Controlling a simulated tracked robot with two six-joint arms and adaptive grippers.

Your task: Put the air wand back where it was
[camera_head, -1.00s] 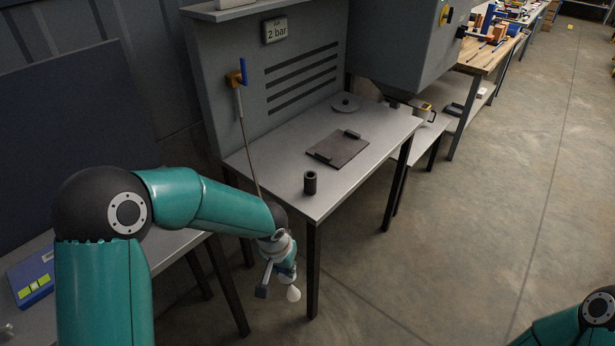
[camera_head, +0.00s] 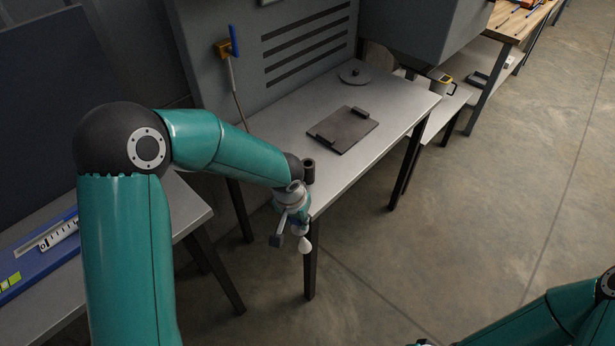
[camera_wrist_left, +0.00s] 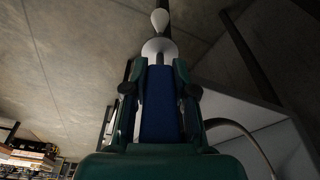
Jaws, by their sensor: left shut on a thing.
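My left gripper (camera_head: 295,217) is shut on the air wand, near the front left corner of the grey bench (camera_head: 375,142). In the left wrist view the wand's blue handle (camera_wrist_left: 160,105) lies between the fingers, with a white disc and white bulb-shaped tip beyond them. In the head view the white tip (camera_head: 306,244) points down, in front of the bench leg. A thin hose (camera_head: 236,90) runs down from a yellow fitting with a blue lever (camera_head: 234,42) on the bench's back panel. A dark upright cylinder (camera_head: 309,168) stands at the bench corner, partly behind my arm. My right gripper is out of view.
A dark plate with two raised blocks (camera_head: 342,130) lies mid-bench, with a round grey disc (camera_head: 354,76) behind it. A grey cabinet (camera_head: 425,30) overhangs the back right. A blue case (camera_head: 45,255) sits on the left table. The floor at right is clear.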

